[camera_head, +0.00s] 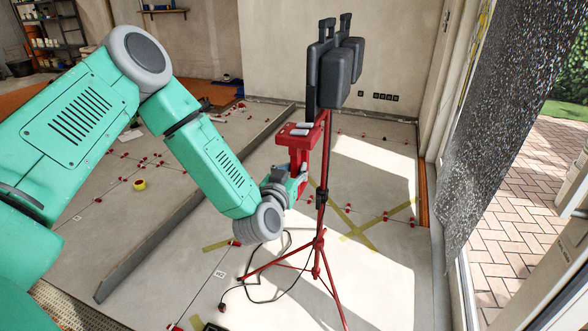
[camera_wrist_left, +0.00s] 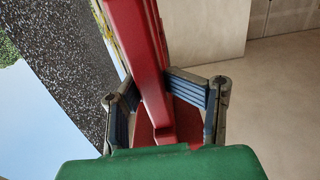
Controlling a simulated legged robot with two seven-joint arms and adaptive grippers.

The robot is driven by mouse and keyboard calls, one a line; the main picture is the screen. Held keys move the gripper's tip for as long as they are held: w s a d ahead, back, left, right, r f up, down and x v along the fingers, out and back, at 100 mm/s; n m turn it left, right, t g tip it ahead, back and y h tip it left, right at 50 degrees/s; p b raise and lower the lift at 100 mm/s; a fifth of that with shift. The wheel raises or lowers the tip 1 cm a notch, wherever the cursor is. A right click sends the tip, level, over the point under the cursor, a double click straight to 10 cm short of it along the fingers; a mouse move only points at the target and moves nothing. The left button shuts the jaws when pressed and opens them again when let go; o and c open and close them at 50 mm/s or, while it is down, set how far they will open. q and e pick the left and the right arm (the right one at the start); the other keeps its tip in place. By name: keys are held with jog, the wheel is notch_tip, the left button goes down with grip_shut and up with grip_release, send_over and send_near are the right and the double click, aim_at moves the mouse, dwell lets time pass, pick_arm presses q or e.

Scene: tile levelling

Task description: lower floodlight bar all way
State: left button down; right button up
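The floodlight stand (camera_head: 321,215) is a red tripod with a thin upright pole, standing on the tiled floor. Black floodlights (camera_head: 336,72) sit high at its top. A red bracket (camera_head: 300,143) with pale pieces on top is beside the pole, below the lamps. My left gripper (camera_head: 295,182) is at the lower part of this bracket, left of the pole. In the left wrist view, the fingers (camera_wrist_left: 165,100) lie on both sides of the red part (camera_wrist_left: 148,60) and their tips seem to touch it. My right gripper is not in view.
A black cable (camera_head: 262,290) loops on the floor by the tripod's feet. A long grey beam (camera_head: 180,220) lies left of the stand. Several red levelling clips and yellow tape (camera_head: 375,228) mark the floor. A dark speckled sheet (camera_head: 490,110) hangs at the doorway on the right.

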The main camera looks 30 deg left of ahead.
pick_arm(q)
jog(key=shift+s+d+r, duration=0.1)
jog(key=shift+d+r, duration=0.15)
jog(key=shift+d, duration=0.4)
jog(key=shift+a+f, duration=0.1)
jog(key=shift+a, duration=0.25)
jog(key=shift+d+f+b, duration=0.2)
jog(key=shift+f+b, duration=0.25)
jog(key=shift+f, duration=0.1)
notch_tip(320, 180, down, 23)
jog(key=b, duration=1.3)
jog(key=shift+b, duration=0.4)
jog(key=shift+d, duration=0.1)
jog(key=c, duration=1.6)
grip_release()
jog(key=shift+f, duration=0.1)
jog(key=shift+o, duration=1)
